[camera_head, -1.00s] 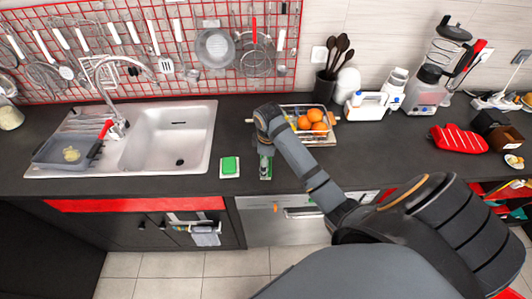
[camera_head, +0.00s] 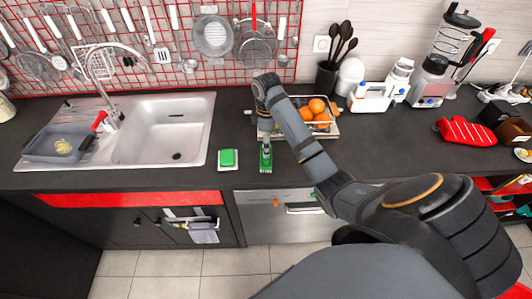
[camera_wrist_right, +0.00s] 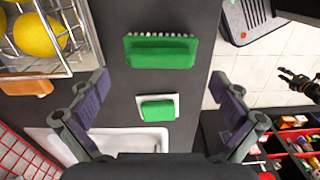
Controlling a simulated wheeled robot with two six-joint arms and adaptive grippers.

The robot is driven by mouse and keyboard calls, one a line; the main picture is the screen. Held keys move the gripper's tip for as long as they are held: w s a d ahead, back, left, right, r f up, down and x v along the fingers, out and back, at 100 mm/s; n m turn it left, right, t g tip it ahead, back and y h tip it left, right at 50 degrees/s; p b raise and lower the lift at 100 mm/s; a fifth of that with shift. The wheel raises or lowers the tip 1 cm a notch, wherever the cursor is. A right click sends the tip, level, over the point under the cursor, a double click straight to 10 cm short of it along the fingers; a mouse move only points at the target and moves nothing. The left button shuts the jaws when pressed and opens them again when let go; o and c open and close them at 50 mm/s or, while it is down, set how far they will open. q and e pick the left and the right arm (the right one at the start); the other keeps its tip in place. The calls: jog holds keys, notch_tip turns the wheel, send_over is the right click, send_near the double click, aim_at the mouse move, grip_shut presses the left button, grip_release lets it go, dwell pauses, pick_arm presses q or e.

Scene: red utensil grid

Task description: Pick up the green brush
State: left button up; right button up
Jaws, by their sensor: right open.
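The green brush (camera_head: 266,158) lies on the dark counter near its front edge, right of the sink, under my right gripper (camera_head: 265,132). In the right wrist view the brush (camera_wrist_right: 161,51) shows as a green block with pale bristles along one side. My right gripper (camera_wrist_right: 160,88) is open and empty, its two fingers spread wide apart. The brush lies beyond the fingertips in that view, not between them. A black gripper (camera_wrist_right: 298,82) at the right edge of the wrist view appears to be my left one, its fingers spread apart over the floor.
A green sponge (camera_head: 228,158) sits on a white dish close to the left of the brush. A wire basket (camera_head: 334,130) with oranges (camera_head: 317,106) stands behind and to the right. The sink (camera_head: 160,133) is further left. The counter's front edge is near.

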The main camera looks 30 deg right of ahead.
notch_tip(320, 180, down, 3)
jog(key=shift+s+a+r+b, duration=0.1)
jog(key=shift+a+b, duration=0.05)
jog(key=shift+b, duration=0.85)
jog(key=shift+w+f+p, duration=0.2)
jog(key=shift+f+p, duration=0.3)
jog(key=shift+f, duration=0.6)
jog(key=shift+s, duration=0.1)
jog(key=c, duration=1.1)
jog(key=shift+o, duration=0.2)
jog(key=shift+r, duration=0.15)
